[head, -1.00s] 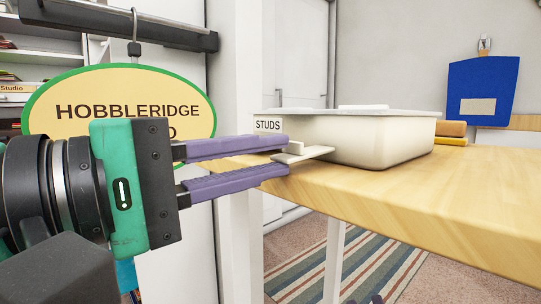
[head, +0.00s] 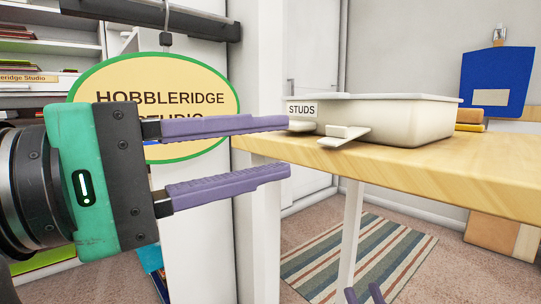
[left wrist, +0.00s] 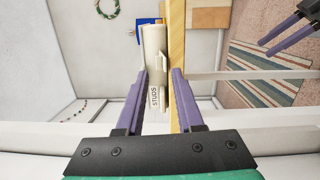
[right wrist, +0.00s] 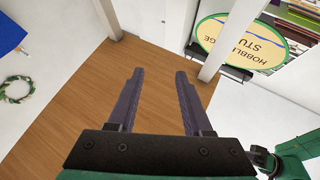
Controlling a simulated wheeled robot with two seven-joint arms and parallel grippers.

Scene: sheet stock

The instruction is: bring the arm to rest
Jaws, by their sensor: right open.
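My left gripper (head: 289,148) is open, with nothing between its purple fingers. It is left of the cream bin (head: 400,120) labelled STUDS, which sits on the wooden table near its edge. A pale tab (head: 343,136) sticks out from the bin's front, clear of the fingertips. In the left wrist view the bin (left wrist: 154,50) lies beyond the fingers. My right gripper (head: 364,296) shows only as fingertips low in the head view. In the right wrist view (right wrist: 157,74) it is open and empty. The bin's inside is hidden.
The wooden table (head: 440,172) fills the right. An oval HOBBLERIDGE sign (head: 110,85) hangs behind my left gripper, beside shelves (head: 30,60). A white post (head: 258,230) stands below the table's left end. A striped rug (head: 375,255) lies on the floor.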

